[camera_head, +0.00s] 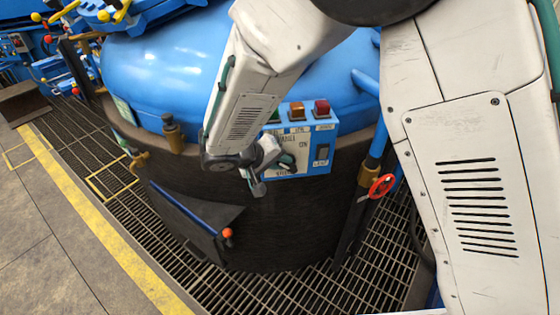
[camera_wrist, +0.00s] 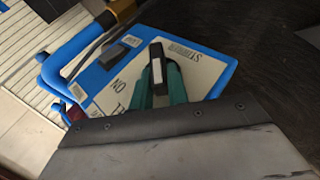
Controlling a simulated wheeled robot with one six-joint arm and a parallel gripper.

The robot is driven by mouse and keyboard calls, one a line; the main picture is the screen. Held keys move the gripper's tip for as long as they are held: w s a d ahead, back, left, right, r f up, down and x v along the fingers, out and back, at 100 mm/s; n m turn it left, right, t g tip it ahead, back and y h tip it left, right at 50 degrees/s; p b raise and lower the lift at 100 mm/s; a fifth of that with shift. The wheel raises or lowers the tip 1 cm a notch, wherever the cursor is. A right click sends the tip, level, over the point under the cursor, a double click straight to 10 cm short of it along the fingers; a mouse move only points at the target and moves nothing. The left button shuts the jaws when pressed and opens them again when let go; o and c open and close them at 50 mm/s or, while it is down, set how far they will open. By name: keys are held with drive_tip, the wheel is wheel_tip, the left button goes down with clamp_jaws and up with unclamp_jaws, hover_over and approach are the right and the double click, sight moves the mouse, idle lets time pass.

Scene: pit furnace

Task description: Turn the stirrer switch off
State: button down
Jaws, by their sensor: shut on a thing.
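The stirrer switch (camera_wrist: 156,66) is a black lever with a pale stripe, on a white plate (camera_wrist: 203,74) marked STIRRER and ON in the wrist view. My gripper (camera_wrist: 160,82) has its green fingers on either side of the lever and is shut on it. In the head view, my gripper (camera_head: 284,164) reaches the lower left part of the blue control panel (camera_head: 325,147) on the furnace's side. My arm and gripper hide the switch there. Which position the lever stands in is not clear.
An orange button (camera_head: 297,110) and a red button (camera_head: 321,108) top the panel, with a green one partly hidden. A dark rocker (camera_head: 322,153) sits to the right. Floor grating (camera_head: 130,195) surrounds the furnace.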

drive_tip(key=c, duration=1.4)
unclamp_jaws()
drive_tip(key=shift+o, duration=0.2)
drive_tip(key=v, duration=0.7)
drive_tip(key=shift+a+r, duration=0.25)
drive_tip(key=shift+s, duration=0.15)
